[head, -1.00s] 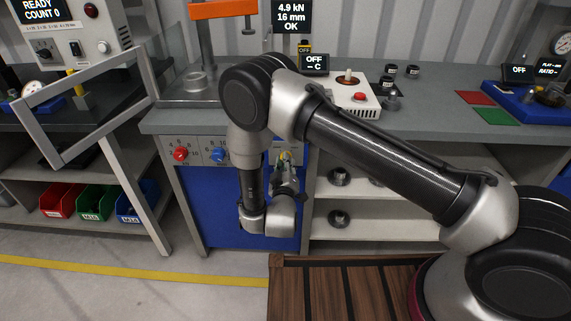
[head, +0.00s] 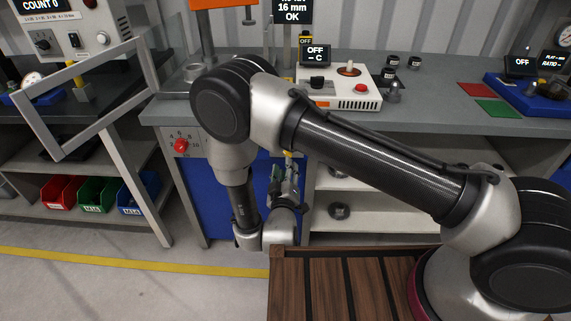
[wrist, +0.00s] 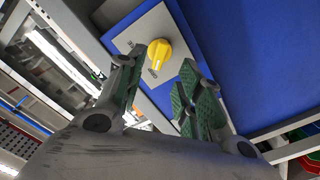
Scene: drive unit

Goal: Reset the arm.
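My gripper (head: 287,172) hangs low in front of the blue cabinet (head: 210,205) below the bench, partly hidden by my wrist in the head view. In the wrist view my gripper (wrist: 160,95) has its two green-padded fingers spread apart, with nothing between the pads. A yellow knob (wrist: 159,54) on a pale plate (wrist: 140,30) shows beyond the fingertips, apart from them as far as I can tell. A red knob (head: 181,146) sits on the cabinet's dial panel at the left. My arm hides the panel to its right.
A press with an orange head (head: 220,4) and a white box with a red button (head: 361,88) stand on the bench (head: 440,118). A tilted grey frame (head: 45,140) stands at left. Open shelves (head: 375,222) are right of the cabinet. The floor left of my arm is clear.

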